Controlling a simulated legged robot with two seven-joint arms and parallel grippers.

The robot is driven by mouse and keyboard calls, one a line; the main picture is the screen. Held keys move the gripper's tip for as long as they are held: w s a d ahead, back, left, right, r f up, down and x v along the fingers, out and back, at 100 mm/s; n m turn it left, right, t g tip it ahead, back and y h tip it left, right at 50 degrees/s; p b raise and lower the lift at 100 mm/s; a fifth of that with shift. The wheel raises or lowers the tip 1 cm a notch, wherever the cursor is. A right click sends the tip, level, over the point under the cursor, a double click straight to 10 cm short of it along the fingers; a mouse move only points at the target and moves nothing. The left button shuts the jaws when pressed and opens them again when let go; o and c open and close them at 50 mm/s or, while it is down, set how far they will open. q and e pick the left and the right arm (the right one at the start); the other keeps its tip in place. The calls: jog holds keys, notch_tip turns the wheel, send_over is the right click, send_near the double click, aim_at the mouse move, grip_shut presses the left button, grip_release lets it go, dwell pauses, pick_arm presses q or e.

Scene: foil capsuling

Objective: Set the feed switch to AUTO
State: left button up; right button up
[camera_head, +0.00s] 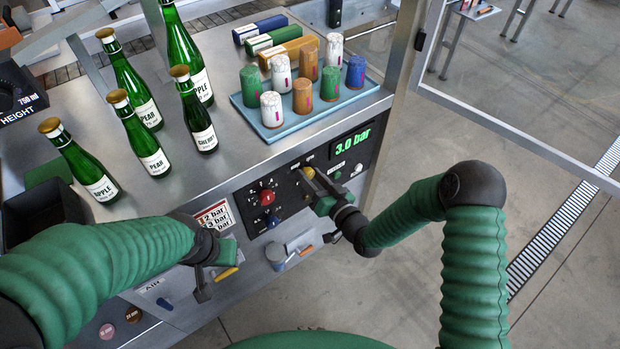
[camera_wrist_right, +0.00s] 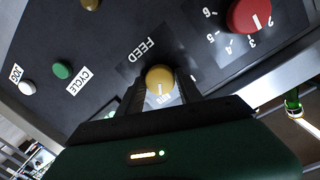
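The feed switch is a yellow round knob (camera_wrist_right: 160,80) with a pale pointer line, under the word FEED on a dark panel in the right wrist view. Its line points toward my gripper; the small lettering there is partly hidden, so I cannot read its setting. My right gripper (camera_wrist_right: 165,92) has one finger on each side of the knob; I cannot tell whether they press on it. In the head view my right gripper (camera_head: 312,188) is at the control panel (camera_head: 288,193), covering much of the knob. My left gripper (camera_head: 203,285) hangs before the bench front, its fingers unclear.
A red knob (camera_wrist_right: 249,14) with numbers lies beside the feed switch. Green (camera_wrist_right: 62,70) and white (camera_wrist_right: 27,87) buttons are on the other side. A display (camera_head: 352,142) reads 3.0 bar. Green bottles (camera_head: 140,135) and a blue capsule tray (camera_head: 330,112) stand on the bench above.

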jog(key=o, duration=0.3)
jog(key=shift+f, duration=0.1)
jog(key=shift+s, duration=0.15)
jog(key=v, duration=1.6)
jog(key=shift+s+d, duration=0.2)
jog(key=shift+s, duration=0.05)
